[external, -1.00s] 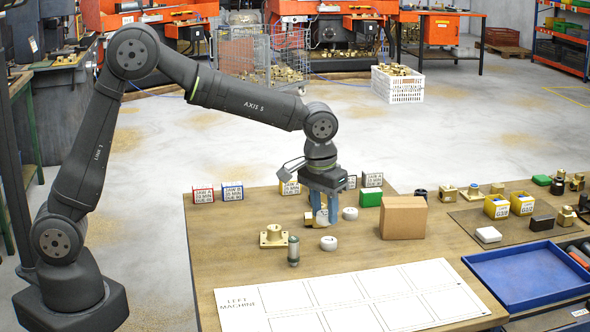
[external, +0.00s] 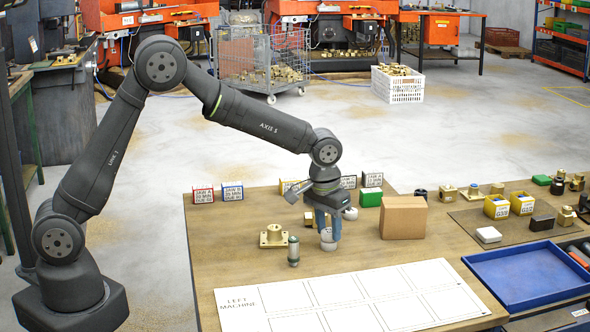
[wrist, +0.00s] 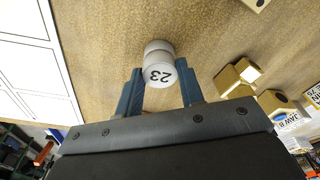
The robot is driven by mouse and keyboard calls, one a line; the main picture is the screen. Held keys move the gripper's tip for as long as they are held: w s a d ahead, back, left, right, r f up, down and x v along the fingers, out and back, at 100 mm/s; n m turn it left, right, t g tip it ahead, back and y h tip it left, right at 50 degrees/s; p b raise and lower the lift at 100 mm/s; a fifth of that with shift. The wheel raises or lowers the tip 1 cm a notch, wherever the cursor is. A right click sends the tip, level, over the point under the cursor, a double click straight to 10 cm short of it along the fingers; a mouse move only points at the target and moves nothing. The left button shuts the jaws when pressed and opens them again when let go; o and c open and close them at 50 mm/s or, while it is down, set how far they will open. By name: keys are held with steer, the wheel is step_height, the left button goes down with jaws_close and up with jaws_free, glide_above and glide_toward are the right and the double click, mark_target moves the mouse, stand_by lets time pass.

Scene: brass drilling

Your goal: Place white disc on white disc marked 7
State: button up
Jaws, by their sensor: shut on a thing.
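My gripper (external: 327,236) points down with its blue fingers closed around a white disc (external: 326,233). The wrist view shows the held disc, marked 23 (wrist: 158,72), between the fingertips (wrist: 158,82). Another white disc (external: 328,246) is directly under it on the table; it also shows just beyond the held disc in the wrist view (wrist: 157,47). The two look stacked, but I cannot tell whether they touch. The lower disc's number is not readable. A third white disc (external: 350,214) lies behind and to the right of my gripper, partly hidden.
A brass flanged piece (external: 273,237) and a grey-green cylinder (external: 293,252) stand left of the discs. A cardboard box (external: 403,217) stands to the right. Small labelled blocks line the back edge. The marked white sheet (external: 350,298) in front is empty.

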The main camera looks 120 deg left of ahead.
mark_target(330, 230)
steer(key=shift+f, duration=0.1)
steer(key=o, duration=1)
steer(key=r, duration=0.4)
steer(key=d+r, duration=0.1)
steer(key=r, duration=0.7)
steer(key=shift+s+d+r, duration=0.1)
steer(key=shift+s+d, duration=0.1)
steer(key=f, duration=0.4)
steer(key=a+f, duration=0.1)
steer(key=f, duration=0.6)
steer(key=shift+w+a+f, duration=0.15)
steer(key=shift+f, duration=0.25)
steer(key=shift+a+r, duration=0.1)
steer(key=shift+r, duration=1.55)
